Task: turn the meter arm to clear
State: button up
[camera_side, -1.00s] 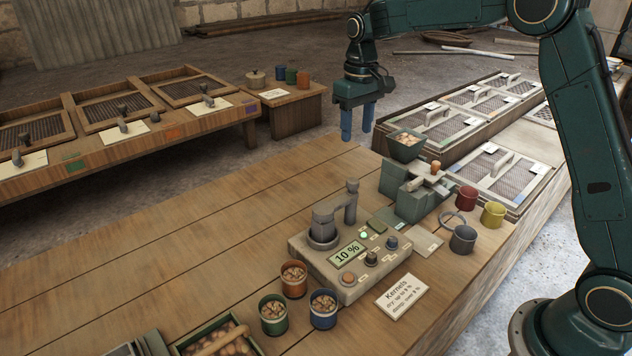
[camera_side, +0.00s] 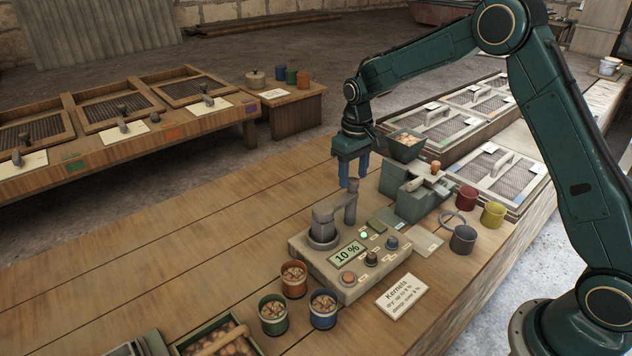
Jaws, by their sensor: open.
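The grey meter (camera_side: 331,272) sits on the wooden bench, its display (camera_side: 347,254) reading 10 % and a small green light lit beside it. The meter arm (camera_side: 351,203) is a grey crank that rises from the round cup (camera_side: 322,237) at the meter's back left and reaches right to an upright knob. My gripper (camera_side: 353,173) points down with blue fingers open and empty. It is just above and behind the knob in the picture; I cannot tell whether the fingertips touch it.
Orange, green and blue cups of kernels (camera_side: 293,279) stand in front of the meter. A hopper device (camera_side: 405,148) stands close to the right of my gripper. Red, yellow and grey cups stand further right. The bench (camera_side: 180,260) left of the meter is clear.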

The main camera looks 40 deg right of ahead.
jog(key=shift+f, duration=0.7)
grip_shut()
